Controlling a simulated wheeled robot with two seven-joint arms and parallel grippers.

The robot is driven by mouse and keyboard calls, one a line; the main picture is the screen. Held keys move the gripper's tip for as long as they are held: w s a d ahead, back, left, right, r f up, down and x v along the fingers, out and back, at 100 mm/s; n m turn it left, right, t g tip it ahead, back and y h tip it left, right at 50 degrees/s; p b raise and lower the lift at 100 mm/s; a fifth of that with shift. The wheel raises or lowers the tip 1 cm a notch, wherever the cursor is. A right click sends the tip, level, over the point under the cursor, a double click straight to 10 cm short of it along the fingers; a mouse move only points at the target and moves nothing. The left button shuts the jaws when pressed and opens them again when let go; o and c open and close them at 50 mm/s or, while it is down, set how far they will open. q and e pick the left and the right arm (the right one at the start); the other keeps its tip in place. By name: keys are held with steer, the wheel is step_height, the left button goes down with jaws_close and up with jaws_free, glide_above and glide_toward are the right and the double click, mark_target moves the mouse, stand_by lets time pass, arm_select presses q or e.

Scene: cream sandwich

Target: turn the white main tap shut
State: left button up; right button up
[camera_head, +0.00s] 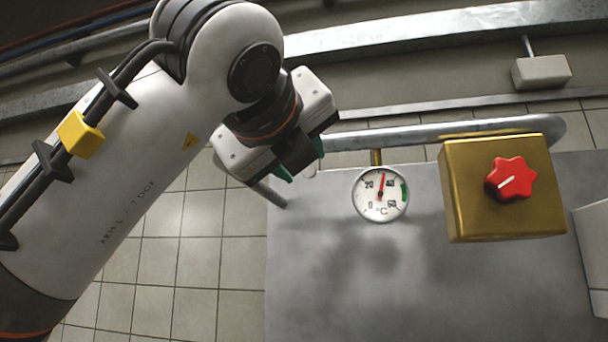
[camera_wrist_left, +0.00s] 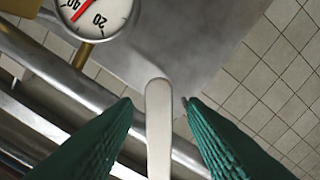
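The white main tap shows in the left wrist view as a long pale lever (camera_wrist_left: 158,128) with a rounded end. It lies between the two green ribbed fingers of my left gripper (camera_wrist_left: 158,101), with a gap visible on both sides. In the head view my left gripper (camera_head: 301,161) is over the left part of the metal pipe (camera_head: 420,133), and its body hides most of the tap. The gripper is open. My right gripper is not in view.
A round temperature dial (camera_head: 380,194) stands just right of the gripper, also in the left wrist view (camera_wrist_left: 95,14). A brass box (camera_head: 480,215) with a red knob (camera_head: 511,179) is further right. A grey metal panel (camera_head: 330,290) lies below; tiled floor (camera_head: 200,235) is left.

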arm_select(q)
steer(key=b+v, duration=0.2)
steer(key=v, duration=0.6)
steer(key=shift+s+b, duration=0.3)
steer(key=shift+s, duration=0.1)
steer(key=shift+a+r, duration=0.1)
